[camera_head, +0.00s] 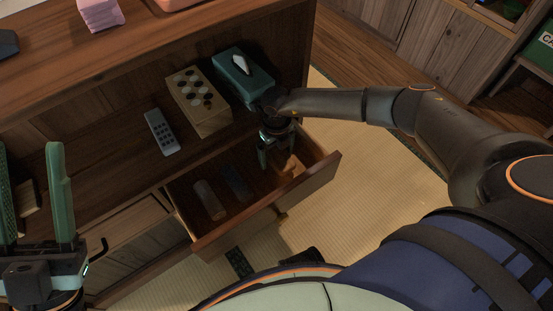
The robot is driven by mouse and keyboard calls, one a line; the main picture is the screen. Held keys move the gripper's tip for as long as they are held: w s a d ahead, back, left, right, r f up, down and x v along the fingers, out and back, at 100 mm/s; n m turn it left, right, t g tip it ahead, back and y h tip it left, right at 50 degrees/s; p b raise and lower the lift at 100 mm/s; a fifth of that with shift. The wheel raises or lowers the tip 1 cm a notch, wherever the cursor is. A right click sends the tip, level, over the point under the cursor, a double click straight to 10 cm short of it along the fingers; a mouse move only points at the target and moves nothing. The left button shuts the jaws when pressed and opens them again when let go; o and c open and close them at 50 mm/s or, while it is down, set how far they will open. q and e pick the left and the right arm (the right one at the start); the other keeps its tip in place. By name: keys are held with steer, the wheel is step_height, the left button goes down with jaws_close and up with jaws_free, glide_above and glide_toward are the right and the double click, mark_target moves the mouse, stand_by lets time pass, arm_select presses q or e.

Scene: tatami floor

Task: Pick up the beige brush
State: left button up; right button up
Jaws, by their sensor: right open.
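An open wooden drawer (268,211) juts out from the low cabinet. A tan-orange object (291,165), which looks like the beige brush, lies in its right end, partly hidden by my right gripper. My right gripper (279,158) reaches down into the drawer with its green fingers apart, right at this object. I cannot tell whether the fingers touch it. My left gripper (29,150) is at the lower left, with its green fingers wide apart and nothing seen between them, away from the drawer.
A pale cylinder (209,200) and a dark blue item (237,183) lie in the drawer. On the shelf above are a grey remote (162,132), a wooden box with dark dots (203,102) and a teal tissue box (244,80). Tatami floor (350,205) is clear at the right.

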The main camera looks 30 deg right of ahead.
steer(key=shift+c, duration=0.4)
steer(key=c, duration=1.3)
